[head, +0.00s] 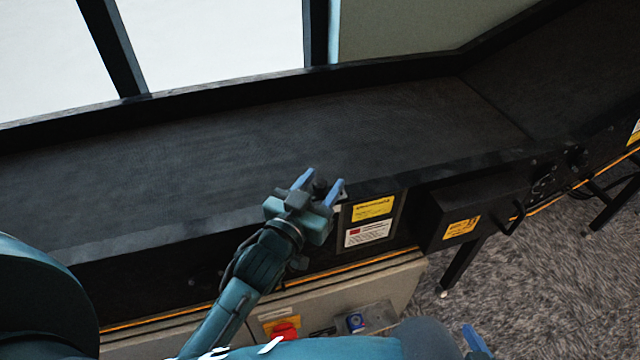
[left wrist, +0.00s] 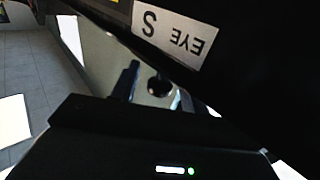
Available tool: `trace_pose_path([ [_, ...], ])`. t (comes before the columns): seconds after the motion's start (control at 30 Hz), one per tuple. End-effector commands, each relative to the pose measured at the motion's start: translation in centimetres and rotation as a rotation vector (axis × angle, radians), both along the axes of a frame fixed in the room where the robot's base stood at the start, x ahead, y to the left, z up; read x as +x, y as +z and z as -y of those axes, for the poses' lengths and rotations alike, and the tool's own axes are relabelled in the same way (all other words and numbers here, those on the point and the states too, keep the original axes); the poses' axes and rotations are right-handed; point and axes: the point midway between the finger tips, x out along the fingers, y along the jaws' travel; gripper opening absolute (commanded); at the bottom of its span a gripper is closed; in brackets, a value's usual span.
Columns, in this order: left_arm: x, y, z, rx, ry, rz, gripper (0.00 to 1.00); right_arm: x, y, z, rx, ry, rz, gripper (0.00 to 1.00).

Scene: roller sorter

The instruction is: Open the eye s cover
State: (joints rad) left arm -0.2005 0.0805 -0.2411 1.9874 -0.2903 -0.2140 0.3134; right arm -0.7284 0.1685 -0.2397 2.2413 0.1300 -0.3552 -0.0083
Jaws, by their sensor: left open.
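The eye S cover bears a white label reading "EYE S" (left wrist: 175,32), upside down in the left wrist view. A dark round knob (left wrist: 158,84) shows just below it. My left gripper (head: 318,186) is open at the conveyor's front rail, also seen in the left wrist view (left wrist: 153,88). The knob appears between its two fingers; I cannot tell whether they touch it. The cover's full outline is hidden in dark shadow. A blue tip, apparently of my right gripper (head: 475,339), shows at the lower right, mostly hidden.
The black conveyor belt (head: 280,140) behind the rail is empty. A panel with yellow and white labels (head: 371,220) is right of my left gripper. A black box with a handle (head: 470,213) juts out further right. A control box (head: 350,306) sits below.

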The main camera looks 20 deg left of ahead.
Motion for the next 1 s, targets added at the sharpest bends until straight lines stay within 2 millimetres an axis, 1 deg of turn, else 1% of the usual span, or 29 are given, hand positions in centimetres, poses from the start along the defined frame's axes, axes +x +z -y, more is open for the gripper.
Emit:
trace_pose_path([
  [0.17, -0.01, 0.01, 0.01, 0.000, 0.000, 0.000, 0.44, 0.08, 0.07, 0.01, 0.000, 0.000, 0.003, 0.67],
  [0.7, -0.04, 0.02, -0.01, 0.000, 0.000, 0.001, 0.00, 0.14, 0.23, 0.03, 0.001, -0.002, 0.007, 0.67],
  [0.93, -0.05, 0.03, 0.00, 0.000, 0.000, 0.001, 0.00, 0.15, 0.28, 0.04, 0.001, -0.002, 0.007, 0.67],
  [1.0, -0.05, 0.31, 0.00, 0.000, 0.000, 0.001, 0.00, 0.14, 0.55, 0.05, 0.001, -0.002, 0.007, 0.67],
])
